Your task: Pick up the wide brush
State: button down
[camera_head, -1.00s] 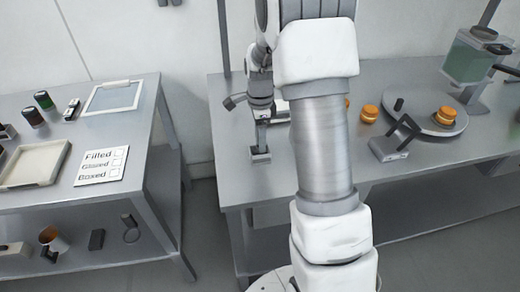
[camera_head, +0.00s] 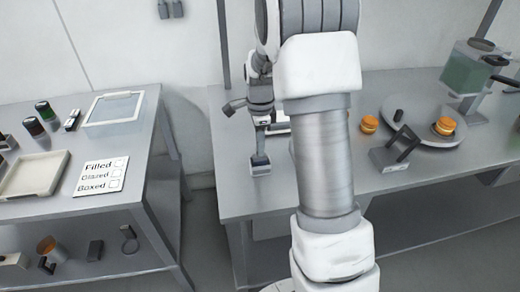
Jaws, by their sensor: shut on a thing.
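My gripper (camera_head: 258,134) points down over the left end of the right-hand table, partly hidden by my own arm. It is shut on a slim upright thing with a wide, blocky grey and white lower end, which I take to be the wide brush (camera_head: 260,164). The brush hangs below the gripper near the table's front left corner. I cannot tell whether its lower end touches the table.
The right-hand table (camera_head: 300,190) also bears a round grey turntable (camera_head: 436,137), orange rounds (camera_head: 445,126), a grey stand (camera_head: 396,152) and a green-tinted hopper (camera_head: 470,66). The left table holds a tray (camera_head: 62,160), a checklist card (camera_head: 101,176) and a white frame (camera_head: 113,107).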

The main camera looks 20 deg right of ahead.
jog(key=r, duration=0.3)
jog(key=shift+s+d, duration=0.15)
jog(key=shift+d, duration=0.05)
jog(key=s+d+r, duration=0.6)
jog(key=s+d, duration=0.1)
jog(key=d, duration=0.1)
jog(key=shift+s+r, duration=0.2)
jog(key=shift+s, duration=0.1)
jog(key=shift+d, duration=0.2)
